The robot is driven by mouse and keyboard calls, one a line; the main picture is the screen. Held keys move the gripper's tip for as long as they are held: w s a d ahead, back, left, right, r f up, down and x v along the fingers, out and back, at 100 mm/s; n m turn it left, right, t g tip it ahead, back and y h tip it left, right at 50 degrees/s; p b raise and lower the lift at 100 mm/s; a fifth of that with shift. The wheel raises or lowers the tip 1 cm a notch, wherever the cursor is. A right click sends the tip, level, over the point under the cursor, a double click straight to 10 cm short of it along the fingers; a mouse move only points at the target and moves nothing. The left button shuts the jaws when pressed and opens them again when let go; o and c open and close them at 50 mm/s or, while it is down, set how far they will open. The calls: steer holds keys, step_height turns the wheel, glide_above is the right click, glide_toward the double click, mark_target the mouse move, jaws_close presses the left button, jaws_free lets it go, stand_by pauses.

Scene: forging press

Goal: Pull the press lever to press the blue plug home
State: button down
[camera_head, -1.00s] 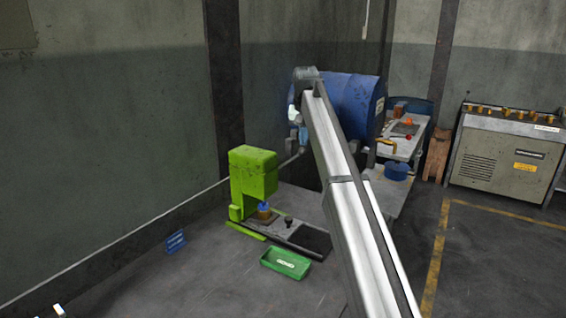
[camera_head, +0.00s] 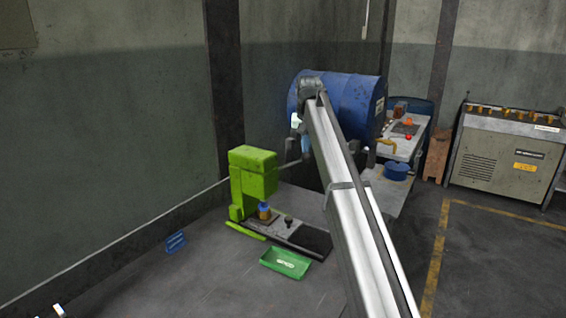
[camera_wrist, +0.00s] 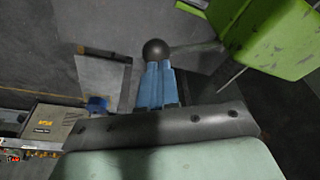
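The green press (camera_head: 252,175) stands on the floor left of my arm. The blue plug (camera_head: 264,205) sits upright under its ram, in a brown-yellow holder; how deep it sits is too small to tell. The lever (camera_head: 290,165) sticks out from the press's right side towards my gripper (camera_head: 304,150). In the wrist view, the lever's dark ball knob (camera_wrist: 156,49) is at the tips of my blue fingers (camera_wrist: 155,68), which are close together on it. The lever rod (camera_wrist: 195,46) runs right to the green press body (camera_wrist: 275,40).
A green tray (camera_head: 286,263) lies in front of the press, and a blue sign (camera_head: 175,242) lies to its left. A blue drum (camera_head: 352,105) and a bench (camera_head: 405,145) stand behind my arm.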

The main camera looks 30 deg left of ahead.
mark_target(310, 157)
steer(key=shift+f, duration=0.1)
steer(key=shift+d+f, duration=0.55)
steer(key=shift+f, duration=0.35)
steer(key=shift+d+f, duration=0.35)
steer(key=shift+f, duration=0.65)
